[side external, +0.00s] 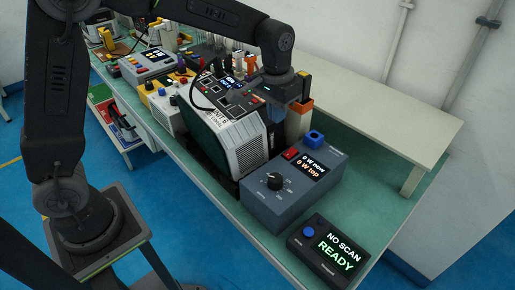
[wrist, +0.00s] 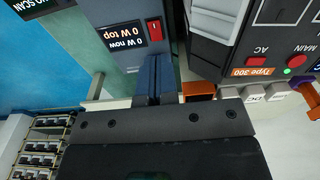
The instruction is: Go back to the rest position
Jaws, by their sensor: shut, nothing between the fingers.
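My gripper (wrist: 153,82) is shut and empty, its two blue-grey fingers together in the wrist view. In the side view my wrist hangs above the bench, behind the grey-and-black test unit (side external: 250,145); the fingertips are hard to make out there. The power meter (side external: 283,206) stands to the right of that unit, with a dial, a red switch and a display reading 0 W now, 0 W top. It also shows in the wrist view (wrist: 110,58), beyond the fingers. The unit's panel (wrist: 285,45) is at the right there, with a lit green lamp.
A black scanner box (side external: 335,252) reading NO SCAN, READY stands at the bench's near right. Orange holders (side external: 301,106) stand close to my gripper. A raised pale shelf (side external: 385,120) runs along the back. More instruments (side external: 147,66) crowd the left. Bare green bench (side external: 385,190) lies right of the meter.

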